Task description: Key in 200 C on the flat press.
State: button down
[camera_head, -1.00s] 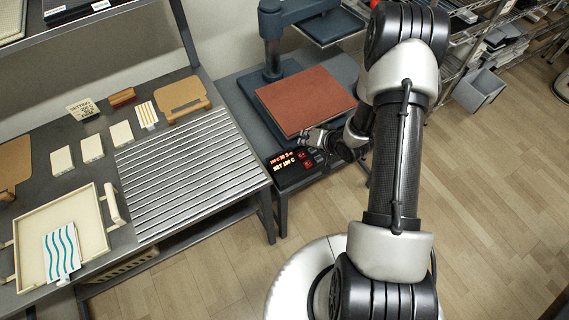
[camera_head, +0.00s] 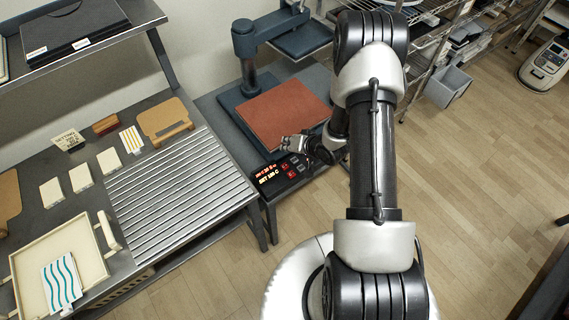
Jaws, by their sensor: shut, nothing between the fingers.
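The flat press (camera_head: 244,40) stands at the back centre, with a blue-grey column and a reddish-brown pad (camera_head: 285,113) on its bed. Its dark control panel (camera_head: 272,188) is at the front edge of the press table. The panel has a lit display (camera_head: 267,175) with a "SET" line, whose digits are too small to read surely. Red and grey buttons (camera_head: 291,174) sit right of the display. My gripper (camera_head: 287,144) is shut and empty, close to the panel's back edge beside the pad. I cannot tell whether it touches anything.
A workbench on the left holds a slatted metal rack (camera_head: 180,195), a cream tray (camera_head: 82,233) with a wavy-striped sheet, several pale blocks and a small sign (camera_head: 68,140). Wire shelving and a grey bin (camera_head: 447,87) stand back right.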

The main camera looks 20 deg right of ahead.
aim_at(287, 165)
jog(key=shift+f, duration=0.1)
notch_tip(287, 165, down, 9)
jog(key=b, duration=0.7)
dwell(1.3)
jog(key=shift+f, duration=0.25)
jog(key=shift+f+b, duration=0.5)
jog(key=shift+b, duration=0.1)
dwell(0.5)
dwell(0.3)
jog(key=shift+r+p, duration=0.7)
jog(key=shift+r, duration=0.25)
jog(key=shift+r+p, duration=1.95)
jog(key=shift+r, duration=0.5)
